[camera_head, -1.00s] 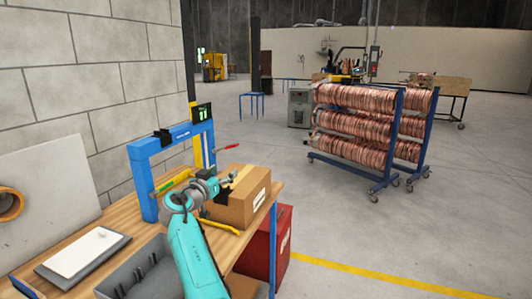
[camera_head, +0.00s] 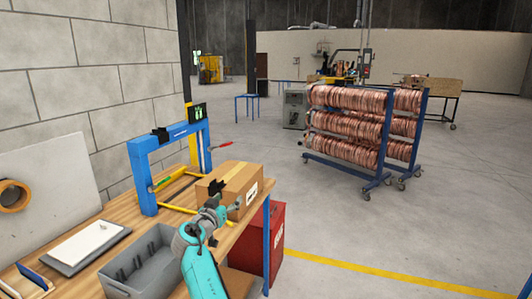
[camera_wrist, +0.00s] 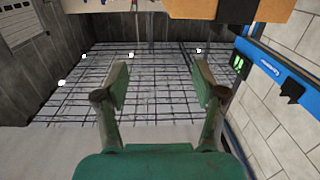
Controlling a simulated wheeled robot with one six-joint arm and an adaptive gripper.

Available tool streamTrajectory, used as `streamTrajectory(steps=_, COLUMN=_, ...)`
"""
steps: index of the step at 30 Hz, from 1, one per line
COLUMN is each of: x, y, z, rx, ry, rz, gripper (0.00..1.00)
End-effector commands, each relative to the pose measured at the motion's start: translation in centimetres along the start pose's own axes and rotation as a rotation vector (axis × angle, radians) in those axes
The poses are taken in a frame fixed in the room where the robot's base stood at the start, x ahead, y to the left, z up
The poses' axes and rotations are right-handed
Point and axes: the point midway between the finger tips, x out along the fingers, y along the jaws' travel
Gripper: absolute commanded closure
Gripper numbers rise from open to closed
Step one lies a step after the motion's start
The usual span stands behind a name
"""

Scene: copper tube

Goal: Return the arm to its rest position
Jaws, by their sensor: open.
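My gripper (camera_head: 217,188) shows in the head view at the end of my teal arm, in front of the cardboard box (camera_head: 236,186) on the workbench. In the wrist view my gripper (camera_wrist: 158,88) has its two fingers spread apart with nothing between them. The box stands on the wooden bench (camera_head: 113,208), beside a blue frame (camera_head: 146,172) with a small dark display. Part of the box front is hidden by my gripper. The blue frame also shows at the right of the wrist view (camera_wrist: 275,72).
A grey bin (camera_head: 150,262) stands at the bench front, left of my arm. A white tablet-like panel (camera_head: 88,243) lies further left. A red cabinet (camera_head: 272,231) is under the bench's right end. A rack of copper coils (camera_head: 345,125) stands on open floor to the right.

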Motion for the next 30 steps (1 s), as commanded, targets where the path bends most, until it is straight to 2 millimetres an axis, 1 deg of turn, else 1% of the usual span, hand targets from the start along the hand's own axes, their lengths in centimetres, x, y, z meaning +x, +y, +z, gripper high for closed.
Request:
streamTrajectory(steps=1, x=0.0, y=0.5, z=1.6, rx=-0.009, ry=-0.01, rz=-0.007, gripper=0.3)
streamTrajectory(steps=5, x=-0.2, y=2.0, z=6.0, rx=-0.033, ry=-0.038, rz=-0.032, gripper=0.3)
streamTrajectory(steps=8, x=-0.7, y=3.7, z=10.5, rx=-0.056, ry=-0.066, rz=-0.06, gripper=0.3)
streamTrajectory(steps=9, x=-1.0, y=4.6, z=12.4, rx=-0.066, ry=-0.079, rz=-0.072, gripper=0.3)
streamTrajectory(steps=10, x=-1.3, y=5.3, z=13.9, rx=-0.072, ry=-0.089, rz=-0.082, gripper=0.3)
streamTrajectory(steps=11, x=-1.6, y=5.9, z=15.4, rx=-0.08, ry=-0.097, rz=-0.093, gripper=0.3)
streamTrajectory(steps=12, x=-2.1, y=6.8, z=17.2, rx=-0.087, ry=-0.109, rz=-0.106, gripper=0.3)
streamTrajectory(steps=14, x=-2.9, y=8.2, z=19.9, rx=-0.098, ry=-0.126, rz=-0.125, gripper=0.3)
streamTrajectory(steps=15, x=-3.5, y=9.2, z=21.6, rx=-0.107, ry=-0.136, rz=-0.139, gripper=0.3)
streamTrajectory(steps=17, x=-4.6, y=10.6, z=24.1, rx=-0.116, ry=-0.151, rz=-0.158, gripper=0.3)
streamTrajectory(steps=18, x=-5.3, y=11.6, z=25.8, rx=-0.121, ry=-0.161, rz=-0.17, gripper=0.3)
streamTrajectory(steps=20, x=-6.5, y=13.1, z=28.0, rx=-0.128, ry=-0.175, rz=-0.189, gripper=0.3)
streamTrajectory(steps=21, x=-7.4, y=14.2, z=29.5, rx=-0.133, ry=-0.184, rz=-0.201, gripper=0.3)
streamTrajectory(steps=24, x=-9.8, y=16.8, z=32.8, rx=-0.142, ry=-0.204, rz=-0.23, gripper=0.3)
streamTrajectory(steps=26, x=-11.3, y=18.3, z=34.6, rx=-0.146, ry=-0.215, rz=-0.247, gripper=0.3)
streamTrajectory(steps=27, x=-12.4, y=19.4, z=35.7, rx=-0.147, ry=-0.223, rz=-0.258, gripper=0.3)
streamTrajectory(steps=29, x=-14.1, y=20.9, z=37.2, rx=-0.148, ry=-0.231, rz=-0.274, gripper=0.3)
streamTrajectory(steps=30, x=-15.3, y=22.0, z=38.2, rx=-0.151, ry=-0.238, rz=-0.284, gripper=0.3)
